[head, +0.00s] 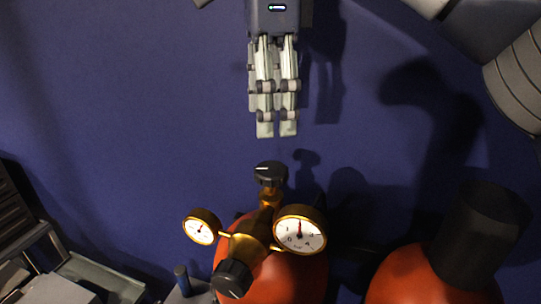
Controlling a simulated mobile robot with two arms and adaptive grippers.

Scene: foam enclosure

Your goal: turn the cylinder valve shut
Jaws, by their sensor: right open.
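A red gas cylinder (285,279) stands at the bottom centre, its lower part cut off by the frame. A brass valve with a black handwheel (270,173) rises from its top. A brass regulator (247,250) is fitted to it, with a smaller gauge (199,229), a larger gauge (301,235) and a black knob (233,279) at the front. My right gripper (277,131) points down in the picture, just above the handwheel and apart from it. It is open and empty, with its pale fingers showing side by side. My left gripper is out of view.
A second red cylinder (412,277) with a black cap (481,235) stands at the lower right. A blue wall (120,110) lies behind. Grey trays and a dark rack (14,215) fill the lower left. A ribbed grey object (518,85) is at the upper right.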

